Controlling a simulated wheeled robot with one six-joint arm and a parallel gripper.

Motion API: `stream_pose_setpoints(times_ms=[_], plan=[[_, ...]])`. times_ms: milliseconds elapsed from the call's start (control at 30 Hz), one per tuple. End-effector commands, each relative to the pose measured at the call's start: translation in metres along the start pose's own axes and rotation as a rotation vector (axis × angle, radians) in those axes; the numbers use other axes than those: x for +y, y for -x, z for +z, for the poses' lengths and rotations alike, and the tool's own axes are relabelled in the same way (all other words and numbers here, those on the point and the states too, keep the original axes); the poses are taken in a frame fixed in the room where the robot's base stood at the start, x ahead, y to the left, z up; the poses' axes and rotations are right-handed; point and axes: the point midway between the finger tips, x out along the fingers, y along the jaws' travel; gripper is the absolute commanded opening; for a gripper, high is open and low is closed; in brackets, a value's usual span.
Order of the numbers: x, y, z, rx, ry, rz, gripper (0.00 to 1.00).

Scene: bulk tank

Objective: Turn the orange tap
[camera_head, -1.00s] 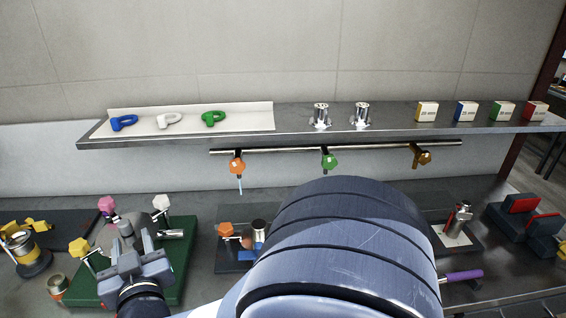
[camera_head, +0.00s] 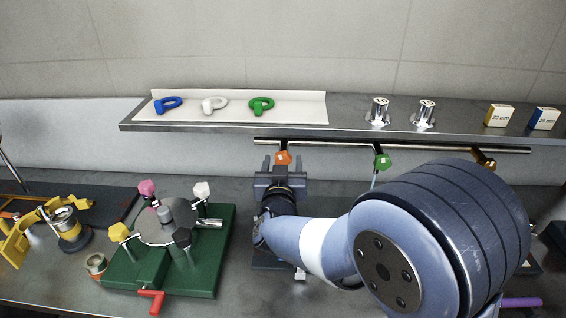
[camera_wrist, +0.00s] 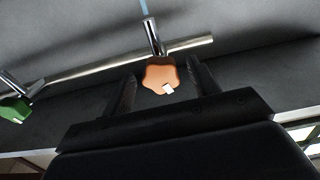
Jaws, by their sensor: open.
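The orange tap (camera_head: 283,157) hangs from the metal pipe under the shelf. In the wrist view its orange lobed knob (camera_wrist: 160,76) has a small white mark, and a metal spout extends beyond it. A thin pale-blue line shows past the spout's end. My gripper (camera_head: 281,165) is open just in front of the knob. In the wrist view my gripper's fingers (camera_wrist: 160,70) stand on either side of the knob, with gaps showing on both sides. I see no clear contact.
The green tap (camera_head: 382,162) and a brass-coloured tap (camera_head: 484,163) hang farther right on the pipe (camera_head: 335,145). The shelf (camera_head: 225,124) juts out above. A green base (camera_head: 205,275) with coloured knobs and a red handle (camera_head: 151,299) stands left of my arm.

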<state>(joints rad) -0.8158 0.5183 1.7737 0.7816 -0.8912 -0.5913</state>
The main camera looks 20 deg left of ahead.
Motion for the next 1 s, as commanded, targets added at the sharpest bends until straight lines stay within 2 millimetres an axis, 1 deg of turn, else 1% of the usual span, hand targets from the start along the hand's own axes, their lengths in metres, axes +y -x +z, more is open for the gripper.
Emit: stream_pose_setpoints(times_ms=[267,800,933,1000], plan=[[-0.0001,-0.0012,0.0002,0.0,0.0,0.0,0.56],[-0.0002,-0.0008,0.0002,0.0,0.0,0.0,0.12],[-0.0003,-0.0009,0.0017,0.001,-0.018,0.0,0.12],[-0.0004,-0.0011,0.0036,0.002,-0.055,0.0,0.12]])
